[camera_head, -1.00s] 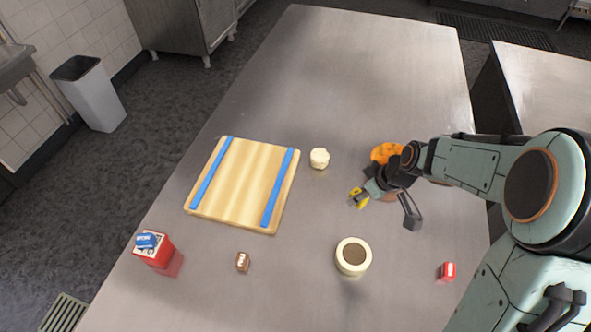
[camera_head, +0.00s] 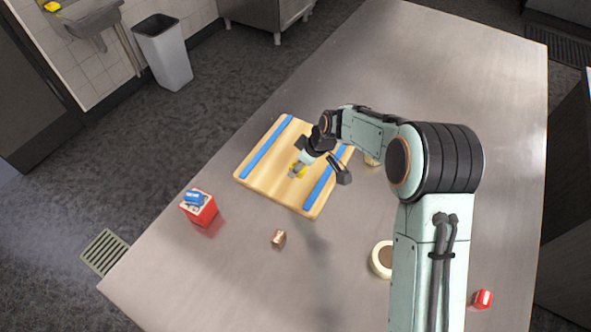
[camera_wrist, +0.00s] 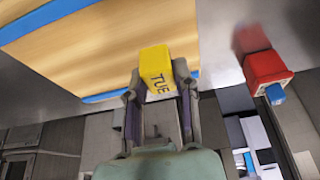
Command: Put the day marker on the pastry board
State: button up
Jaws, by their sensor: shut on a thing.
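The day marker (camera_head: 297,171) is a small yellow block. The wrist view shows it with dark letters "TUE" on it (camera_wrist: 156,68). My gripper (camera_head: 301,165) is shut on it, with one finger on each side in the wrist view (camera_wrist: 158,92). The pastry board (camera_head: 262,180) is pale wood with two blue strips. In the head view the marker appears over the board, between the strips. In the wrist view the board (camera_wrist: 70,50) lies behind the marker, with a blue strip near it. I see no clear contact between marker and board. My arm covers the board's far right corner.
A red box with a blue item on top (camera_head: 202,210) stands left of the board. A small brown block (camera_head: 279,238), a cream round container (camera_head: 380,261) and a red block (camera_head: 483,299) are nearer.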

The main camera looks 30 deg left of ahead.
aim_at(295, 179)
jog(key=f, duration=0.1)
jog(key=w+a+f, duration=0.1)
jog(key=f, duration=0.1)
jog(key=shift+w+a, duration=0.35)
jog(key=shift+w, duration=0.05)
jog(key=shift+w+a+f, duration=0.1)
jog(key=shift+f, duration=0.75)
jog(key=shift+w+a+f, duration=0.1)
jog(key=shift+f, duration=0.75)
jog(key=shift+f, duration=0.15)
jog(key=o, duration=0.9)
jog(key=shift+o, duration=0.2)
jog(key=v, duration=1.2)
jog(key=shift+d+r, duration=0.2)
jog(key=shift+r, duration=0.05)
